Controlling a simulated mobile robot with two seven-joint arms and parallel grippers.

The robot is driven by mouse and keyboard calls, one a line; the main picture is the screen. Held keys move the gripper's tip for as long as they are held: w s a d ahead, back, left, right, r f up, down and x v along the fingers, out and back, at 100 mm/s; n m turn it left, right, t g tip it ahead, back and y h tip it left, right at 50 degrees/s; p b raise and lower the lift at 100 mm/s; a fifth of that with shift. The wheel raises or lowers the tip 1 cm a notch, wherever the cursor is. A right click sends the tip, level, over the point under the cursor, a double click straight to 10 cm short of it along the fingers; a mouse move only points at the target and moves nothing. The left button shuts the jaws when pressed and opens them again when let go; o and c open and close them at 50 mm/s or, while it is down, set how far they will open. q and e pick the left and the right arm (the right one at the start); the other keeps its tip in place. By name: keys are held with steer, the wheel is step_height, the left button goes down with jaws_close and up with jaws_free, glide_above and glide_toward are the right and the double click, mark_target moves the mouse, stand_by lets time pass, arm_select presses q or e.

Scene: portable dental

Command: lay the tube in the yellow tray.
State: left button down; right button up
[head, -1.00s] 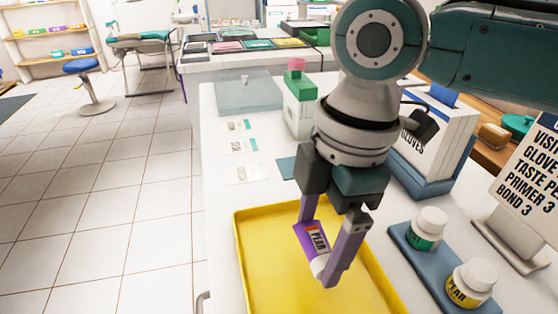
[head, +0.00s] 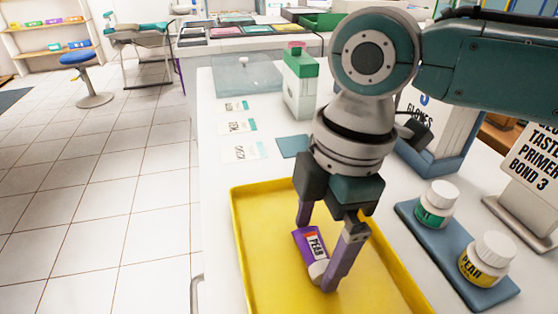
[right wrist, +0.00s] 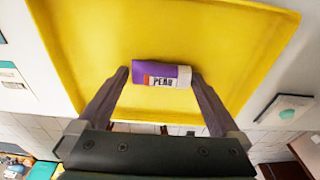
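In the right wrist view the tube (right wrist: 162,74) lies crosswise between the fingertips (right wrist: 161,77), over the tray floor. The yellow tray (head: 255,240) is under the gripper on the white counter. The tube is low inside the tray's outline; I cannot tell whether it touches the floor. My left gripper is not in view.
To the right of the tray, a blue mat (head: 428,246) carries two white-capped bottles, one green-labelled (head: 434,206) and one yellow-labelled (head: 485,262). A green-topped bottle (head: 301,85), a gloves box (head: 440,120) and several cards (head: 243,126) stand or lie behind. The tray's left part is empty.

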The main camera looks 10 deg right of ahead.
steer(key=shift+r, duration=0.1)
step_height(320, 180, up, 10)
steer(key=d+p, duration=0.1)
steer(key=p, duration=0.1)
steer(key=shift+d, duration=0.1)
stand_by(0.4)
steer(key=s+a+r+m+t+y+p, duration=0.25)
steer(key=s+a+r+m+p, duration=0.2)
steer(key=s+a+p, duration=0.35)
steer(key=s+d+r+m+t+h+p, duration=0.1)
steer(key=s+d+r+m+h+p, duration=0.2)
steer(key=d+m+p, duration=0.4)
steer(key=s+d+r+m+h+p, duration=0.1)
steer(key=s+d+r+m+p, duration=0.2)
steer(key=s+d+m, duration=0.4)
step_height(320, 180, up, 37)
steer(key=w+n+p, duration=0.1)
steer(key=n+p, duration=0.1)
steer(key=p, duration=3.4)
steer(key=shift+w+d+p, duration=0.3)
steer(key=shift+d+p, duration=0.05)
steer(key=shift+p, duration=0.05)
